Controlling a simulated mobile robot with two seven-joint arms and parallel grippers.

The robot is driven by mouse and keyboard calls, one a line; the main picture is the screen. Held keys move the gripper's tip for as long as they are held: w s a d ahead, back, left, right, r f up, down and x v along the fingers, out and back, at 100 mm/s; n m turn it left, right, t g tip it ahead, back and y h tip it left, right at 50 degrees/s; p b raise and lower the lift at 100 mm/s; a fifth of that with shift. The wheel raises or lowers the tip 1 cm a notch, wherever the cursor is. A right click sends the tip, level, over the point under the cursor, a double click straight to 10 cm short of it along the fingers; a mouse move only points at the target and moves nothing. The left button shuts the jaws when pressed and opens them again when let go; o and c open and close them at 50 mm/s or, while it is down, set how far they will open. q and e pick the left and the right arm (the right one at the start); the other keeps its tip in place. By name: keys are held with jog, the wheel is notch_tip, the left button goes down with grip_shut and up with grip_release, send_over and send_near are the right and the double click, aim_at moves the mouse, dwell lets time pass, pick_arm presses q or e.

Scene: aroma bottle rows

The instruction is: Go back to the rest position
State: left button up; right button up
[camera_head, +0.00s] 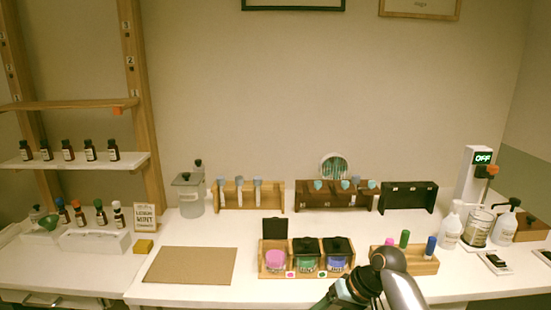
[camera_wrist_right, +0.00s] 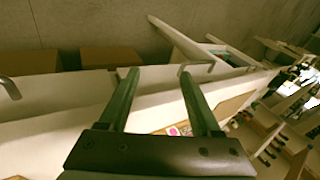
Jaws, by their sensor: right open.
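My right gripper (camera_wrist_right: 158,74) is open and empty in the right wrist view. Its two fingers are spread apart, with the pale table edge behind them and no object between. In the head view, my right arm rises at the bottom centre-right, in front of the wooden tray with three jars (camera_head: 304,272). The arm covers part of a small wooden block (camera_head: 420,264) with a green and a blue-capped vial. My left gripper is not in view.
The white table (camera_head: 200,290) carries a brown board (camera_head: 190,265), wooden racks along the back (camera_head: 250,205), and bottles with a beaker at the right (camera_head: 478,228). A shelf of dark bottles (camera_head: 80,160) stands left. The table's front strip is mostly clear.

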jog(key=s+d+f+t+h, duration=0.1)
jog(key=s+d+f, duration=0.1)
jog(key=s+f, duration=0.4)
jog(key=s+d+f+h, duration=0.2)
jog(key=s+f, duration=0.3)
jog(key=s, duration=0.4)
jog(key=s+d+r+t+h, duration=0.1)
jog(key=s+d+r+h, duration=0.15)
jog(key=s, duration=0.55)
jog(key=s+d+r+h, duration=0.1)
jog(key=s+d, duration=0.3)
jog(key=s, duration=0.4)
jog(key=w+a+f+t+y, duration=0.1)
jog(key=w+a+f+t, duration=0.1)
jog(key=f, duration=0.3)
jog(key=w+a+f+t+y+p, duration=0.1)
jog(key=w+a+f+t, duration=0.1)
jog(key=f, duration=0.3)
jog(key=shift+w+f+n+t+y, duration=0.3)
jog(key=shift+w+t+y, duration=0.05)
jog(key=shift+t, duration=0.55)
